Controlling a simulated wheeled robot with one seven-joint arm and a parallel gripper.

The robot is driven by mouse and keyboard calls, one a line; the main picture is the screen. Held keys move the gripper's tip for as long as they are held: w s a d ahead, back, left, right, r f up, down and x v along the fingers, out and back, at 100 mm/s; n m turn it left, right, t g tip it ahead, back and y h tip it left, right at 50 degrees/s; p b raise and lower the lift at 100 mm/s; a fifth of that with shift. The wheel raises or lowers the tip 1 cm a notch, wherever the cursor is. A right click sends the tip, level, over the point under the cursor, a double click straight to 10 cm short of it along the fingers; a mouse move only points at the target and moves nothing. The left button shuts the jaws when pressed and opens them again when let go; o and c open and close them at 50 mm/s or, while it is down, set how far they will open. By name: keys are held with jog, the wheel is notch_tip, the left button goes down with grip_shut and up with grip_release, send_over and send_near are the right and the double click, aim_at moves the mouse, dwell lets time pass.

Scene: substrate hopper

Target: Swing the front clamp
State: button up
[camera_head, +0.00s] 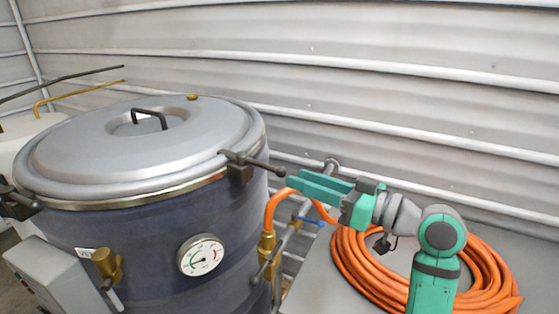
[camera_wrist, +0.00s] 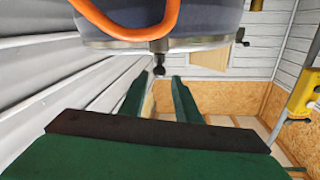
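The front clamp (camera_head: 240,165) is a dark metal fitting on the rim of the lidded hopper vessel (camera_head: 150,235). Its handle sticks out to the right and ends in a ball knob, just short of my gripper (camera_head: 297,178). In the wrist view, the clamp knob (camera_wrist: 159,70) shows at the far end of the gap between the two green fingers of my gripper (camera_wrist: 160,78). The fingers are apart with nothing held. I cannot tell whether the knob is between the tips or just beyond them.
A second clamp (camera_head: 15,203) sits at the rim's left side. A dial gauge (camera_head: 201,255) and an orange hose (camera_head: 272,212) are at the vessel's front right. A coiled orange hose (camera_head: 350,265) lies under my arm. The corrugated wall (camera_head: 400,80) stands behind.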

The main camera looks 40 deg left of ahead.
aim_at(276, 170)
jog(key=a, duration=0.3)
jog(key=s+a, duration=0.1)
jog(key=a, duration=0.6)
jog(key=shift+s+a, duration=0.25)
jog(key=shift+s, duration=0.15)
jog(key=shift+c, duration=0.2)
grip_shut()
